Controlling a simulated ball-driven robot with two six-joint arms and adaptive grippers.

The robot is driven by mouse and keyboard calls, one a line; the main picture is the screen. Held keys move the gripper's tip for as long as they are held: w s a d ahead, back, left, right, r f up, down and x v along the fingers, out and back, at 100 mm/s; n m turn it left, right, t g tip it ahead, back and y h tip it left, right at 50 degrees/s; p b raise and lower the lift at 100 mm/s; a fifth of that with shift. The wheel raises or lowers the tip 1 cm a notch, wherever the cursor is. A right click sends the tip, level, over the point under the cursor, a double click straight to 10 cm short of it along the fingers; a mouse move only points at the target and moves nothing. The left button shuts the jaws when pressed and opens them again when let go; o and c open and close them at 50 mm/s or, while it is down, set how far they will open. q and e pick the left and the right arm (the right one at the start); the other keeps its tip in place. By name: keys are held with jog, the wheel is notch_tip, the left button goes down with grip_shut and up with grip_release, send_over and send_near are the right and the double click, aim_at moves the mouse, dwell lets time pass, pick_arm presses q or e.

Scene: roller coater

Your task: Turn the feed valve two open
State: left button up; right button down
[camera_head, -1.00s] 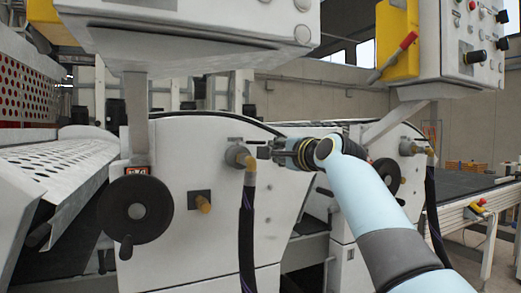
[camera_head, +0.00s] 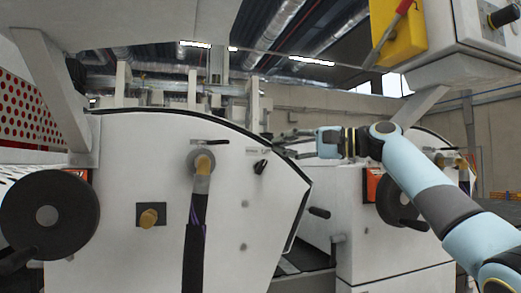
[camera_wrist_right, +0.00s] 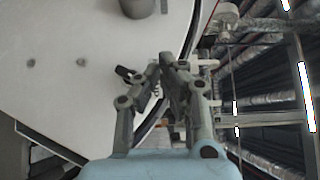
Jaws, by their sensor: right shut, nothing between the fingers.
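A grey hose fitting with a tan collar (camera_head: 203,165) sits on the nearer white machine panel, with a dark hose below it and a short bar-like handle (camera_head: 210,142) just above. A small black lever (camera_head: 260,167) is to its right; it also shows in the right wrist view (camera_wrist_right: 127,73). A similar fitting (camera_head: 442,158) is on the farther unit. No label tells which is feed valve two. My right gripper (camera_head: 281,146) is shut and empty, right of and above the black lever, apart from it in the head view. Its fingertips show close together in the wrist view (camera_wrist_right: 161,63). My left gripper is out of view.
A black handwheel (camera_head: 48,215) is at the left, and another (camera_head: 392,200) on the farther unit. A brass-coloured knob (camera_head: 149,217) stands out from the near panel. A yellow box with a red-handled lever (camera_head: 398,30) and a control box hang at the upper right.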

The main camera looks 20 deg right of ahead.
aim_at(218, 142)
jog(key=p+x, duration=0.2)
jog(key=x, duration=0.7)
jog(key=shift+s+r, duration=0.1)
jog(key=shift+r, duration=0.1)
pick_arm(q)
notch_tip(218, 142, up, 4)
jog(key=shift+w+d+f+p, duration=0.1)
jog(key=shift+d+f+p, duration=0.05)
jog(key=shift+p, duration=0.6)
pick_arm(e)
jog(key=s+a, duration=0.2)
jog(key=a, duration=0.1)
jog(key=shift+s+a+f, duration=0.15)
jog(key=shift+a, duration=0.05)
